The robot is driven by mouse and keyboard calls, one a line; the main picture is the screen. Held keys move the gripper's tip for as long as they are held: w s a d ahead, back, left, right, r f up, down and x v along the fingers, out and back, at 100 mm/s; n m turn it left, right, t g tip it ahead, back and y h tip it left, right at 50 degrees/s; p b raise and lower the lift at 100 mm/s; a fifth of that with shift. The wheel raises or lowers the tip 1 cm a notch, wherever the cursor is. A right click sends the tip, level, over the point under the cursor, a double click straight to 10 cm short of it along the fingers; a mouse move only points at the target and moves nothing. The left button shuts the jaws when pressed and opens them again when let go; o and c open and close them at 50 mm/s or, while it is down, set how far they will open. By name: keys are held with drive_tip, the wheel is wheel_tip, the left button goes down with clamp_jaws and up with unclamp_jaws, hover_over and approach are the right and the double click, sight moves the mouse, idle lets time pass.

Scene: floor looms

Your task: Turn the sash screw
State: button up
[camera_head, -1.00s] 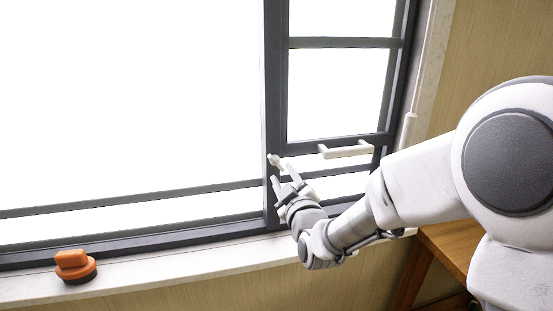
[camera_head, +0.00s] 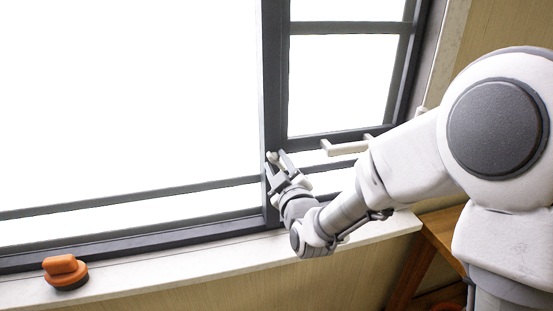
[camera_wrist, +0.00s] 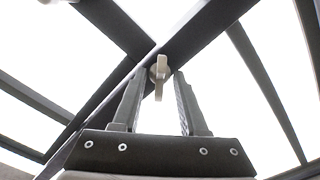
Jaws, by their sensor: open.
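The sash screw (camera_wrist: 159,75) is a small pale wing-shaped piece on the dark window frame (camera_head: 276,60). In the wrist view it shows between and just beyond my open fingertips, with a gap on each side. In the head view the sash screw (camera_head: 271,157) is small and partly hidden by my fingers. My gripper (camera_head: 275,163) is open and empty at the frame's upright; it also shows in the wrist view (camera_wrist: 160,78). I cannot tell whether a finger touches the screw.
A pale handle (camera_head: 345,147) sticks out from the right sash, close to my forearm. An orange and black object (camera_head: 65,270) stands on the white sill (camera_head: 200,268) at the left. A wooden table (camera_head: 440,235) is below my arm at the right.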

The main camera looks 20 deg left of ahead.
idle(0.3)
clamp_jaws()
